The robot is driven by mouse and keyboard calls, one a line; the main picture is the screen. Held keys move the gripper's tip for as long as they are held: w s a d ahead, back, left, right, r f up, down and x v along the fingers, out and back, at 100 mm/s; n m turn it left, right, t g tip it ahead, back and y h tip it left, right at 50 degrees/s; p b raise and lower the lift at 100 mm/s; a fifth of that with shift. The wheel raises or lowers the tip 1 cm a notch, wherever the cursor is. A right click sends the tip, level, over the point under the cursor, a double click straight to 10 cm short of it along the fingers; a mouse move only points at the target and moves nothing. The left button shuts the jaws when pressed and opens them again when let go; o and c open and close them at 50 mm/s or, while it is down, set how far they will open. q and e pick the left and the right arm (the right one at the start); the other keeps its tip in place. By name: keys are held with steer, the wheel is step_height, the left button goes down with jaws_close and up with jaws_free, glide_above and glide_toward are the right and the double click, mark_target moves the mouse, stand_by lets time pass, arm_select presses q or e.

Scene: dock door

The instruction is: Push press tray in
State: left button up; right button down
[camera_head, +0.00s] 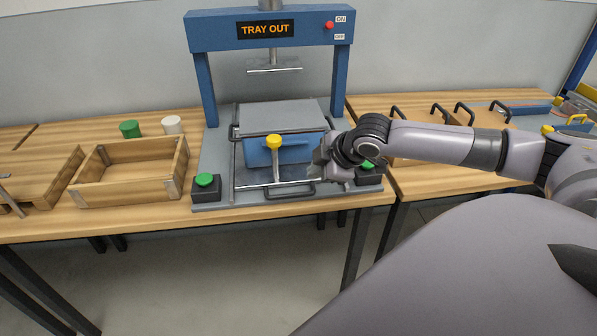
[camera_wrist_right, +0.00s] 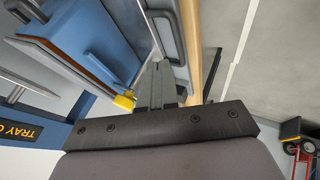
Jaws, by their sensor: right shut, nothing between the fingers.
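The press (camera_head: 199,85) is a blue frame with a lit "TRAY OUT" sign (camera_head: 265,29). Its tray (camera_head: 240,178) sticks out at the front, with a dark bar handle (camera_head: 290,191) on its front edge. A blue box-like mould (camera_head: 262,155) with a grey lid sits on the tray, with a yellow-knobbed lever (camera_head: 274,142) in front. My right gripper (camera_head: 319,172) is shut and empty near the right end of the handle; contact is unclear. In the right wrist view its closed fingers (camera_wrist_right: 159,75) point towards the dark handle (camera_wrist_right: 165,35). My left gripper is not in view.
Green buttons on black boxes flank the tray, the left one (camera_head: 204,181) clear and the right one (camera_head: 368,166) partly behind my arm. An empty wooden box (camera_head: 130,188) stands at left, with green and white cylinders behind it. The bench's front edge lies close to the tray.

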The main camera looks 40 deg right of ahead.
steer(key=shift+m, duration=0.5)
steer(key=x, duration=0.9)
steer(key=shift+s+f, duration=0.1)
steer(key=shift+f, duration=0.1)
